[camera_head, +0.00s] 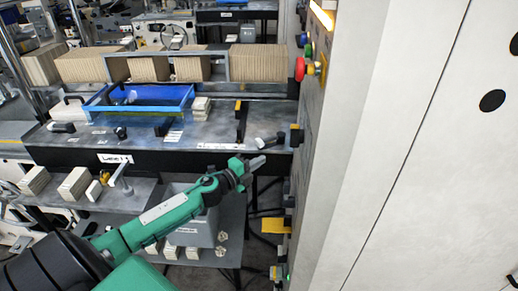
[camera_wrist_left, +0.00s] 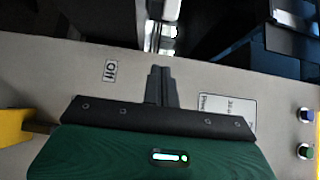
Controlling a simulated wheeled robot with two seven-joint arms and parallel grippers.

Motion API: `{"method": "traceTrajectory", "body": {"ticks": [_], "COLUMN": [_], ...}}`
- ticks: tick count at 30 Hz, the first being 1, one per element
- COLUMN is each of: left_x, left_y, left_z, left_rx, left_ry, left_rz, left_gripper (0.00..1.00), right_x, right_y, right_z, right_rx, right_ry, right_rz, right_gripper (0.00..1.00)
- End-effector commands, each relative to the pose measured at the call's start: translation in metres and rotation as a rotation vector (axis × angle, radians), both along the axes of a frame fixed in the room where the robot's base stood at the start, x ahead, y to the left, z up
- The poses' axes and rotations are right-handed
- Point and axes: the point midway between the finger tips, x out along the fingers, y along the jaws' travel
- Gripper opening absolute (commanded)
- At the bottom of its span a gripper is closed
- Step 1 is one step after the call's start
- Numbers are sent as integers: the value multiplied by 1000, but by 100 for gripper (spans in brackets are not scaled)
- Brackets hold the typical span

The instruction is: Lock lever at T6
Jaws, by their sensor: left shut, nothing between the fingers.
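My left gripper (camera_head: 257,162) is shut and empty, at the end of the green arm in front of the bench edge, left of the grey cabinet. In the left wrist view its closed fingers (camera_wrist_left: 160,84) point at a pale grey panel (camera_wrist_left: 70,90). A yellow part on a dark shaft (camera_wrist_left: 14,127) shows at the left edge of that view, apart from the fingers. In the head view a yellow piece (camera_head: 274,225) sticks out from the cabinet side, below and right of the gripper. I cannot tell which part is the T6 lock lever; no T6 marking is readable.
The tall grey cabinet (camera_head: 400,150) fills the right side, with a red button (camera_head: 300,69) on its edge. The metal bench (camera_head: 190,135) holds a blue tray (camera_head: 140,108). A grey bin (camera_head: 185,222) sits below. The panel carries a white label (camera_wrist_left: 228,107) and buttons (camera_wrist_left: 305,115).

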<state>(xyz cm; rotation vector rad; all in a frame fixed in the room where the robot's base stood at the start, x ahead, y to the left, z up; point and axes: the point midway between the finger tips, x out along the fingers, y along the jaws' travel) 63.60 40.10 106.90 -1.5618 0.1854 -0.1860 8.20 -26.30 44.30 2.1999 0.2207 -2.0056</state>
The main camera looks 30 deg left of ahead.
Motion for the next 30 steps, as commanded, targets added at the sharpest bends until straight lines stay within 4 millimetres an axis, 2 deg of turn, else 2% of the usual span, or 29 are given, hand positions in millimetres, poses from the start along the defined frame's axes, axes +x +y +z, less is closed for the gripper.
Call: {"method": "traceTrajectory", "body": {"ticks": [6, 12, 18, 30], "left_x": [31, 43, 48, 49], "left_y": [-8, 17, 27, 29], "left_z": [4, 1, 1, -1], "left_rx": [-2, -2, -1, 0], "left_ry": [-1, 0, 0, 0], "left_rz": [0, 1, 0, -7], "left_gripper": [0, 0, 0, 0], "right_x": [-1, -1, -1, -1], "right_y": [0, -1, -1, -1], "right_z": [14, 21, 23, 20], "right_rx": [0, -1, -1, -1], "right_ry": [1, 1, 1, 1], "right_rz": [0, 0, 0, 0], "right_gripper": [40, 40, 40, 40]}}
